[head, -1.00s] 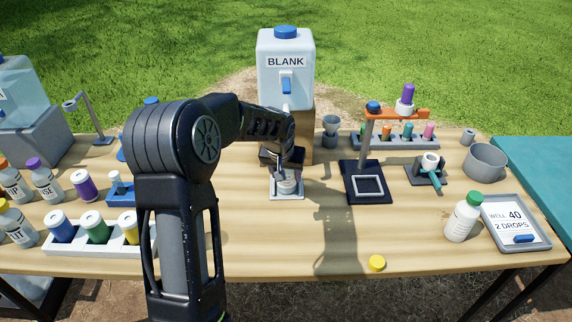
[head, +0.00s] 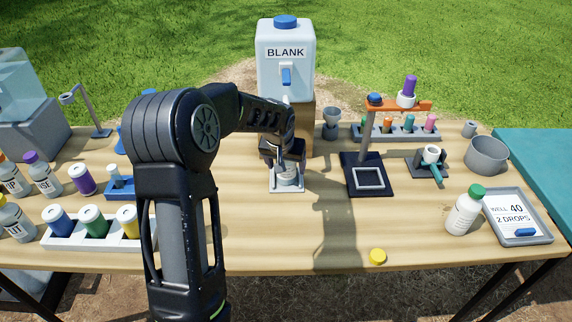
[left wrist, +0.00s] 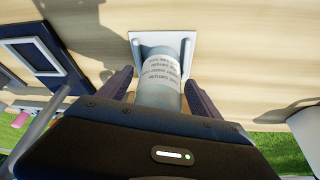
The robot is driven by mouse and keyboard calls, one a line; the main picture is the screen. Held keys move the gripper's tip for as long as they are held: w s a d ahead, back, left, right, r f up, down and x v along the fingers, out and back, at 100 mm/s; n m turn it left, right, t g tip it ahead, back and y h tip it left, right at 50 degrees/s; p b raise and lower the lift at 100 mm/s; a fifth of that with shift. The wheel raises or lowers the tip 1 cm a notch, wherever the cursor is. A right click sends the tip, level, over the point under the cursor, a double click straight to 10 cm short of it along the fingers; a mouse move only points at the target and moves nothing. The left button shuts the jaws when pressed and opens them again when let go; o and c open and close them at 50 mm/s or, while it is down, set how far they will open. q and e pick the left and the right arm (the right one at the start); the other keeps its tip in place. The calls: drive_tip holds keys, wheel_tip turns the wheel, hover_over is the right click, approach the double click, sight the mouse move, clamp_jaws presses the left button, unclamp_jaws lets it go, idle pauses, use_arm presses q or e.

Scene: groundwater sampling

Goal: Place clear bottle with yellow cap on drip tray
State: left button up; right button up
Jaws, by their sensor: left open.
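A clear bottle with a white printed label (head: 286,180) stands upright on the pale square drip tray (head: 273,190), below the BLANK container. In the left wrist view the bottle (left wrist: 160,68) stands on the drip tray (left wrist: 188,44). My left gripper (head: 287,166) is open at the bottle. In the left wrist view its fingers (left wrist: 157,90) are on either side of the bottle, with gaps. The bottle's top is hidden by the gripper. A yellow cap (head: 377,256) lies apart on the table's front edge. My right gripper is out of view.
The BLANK container (head: 286,75) with a blue tap stands just behind the tray. A dark stand (head: 367,190) is to the right. A green-capped bottle (head: 462,214) and a grey sign tray (head: 541,235) are front right.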

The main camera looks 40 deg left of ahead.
use_arm(q)
drive_tip(key=v, duration=1.2)
drive_tip(key=shift+a+r, duration=0.1)
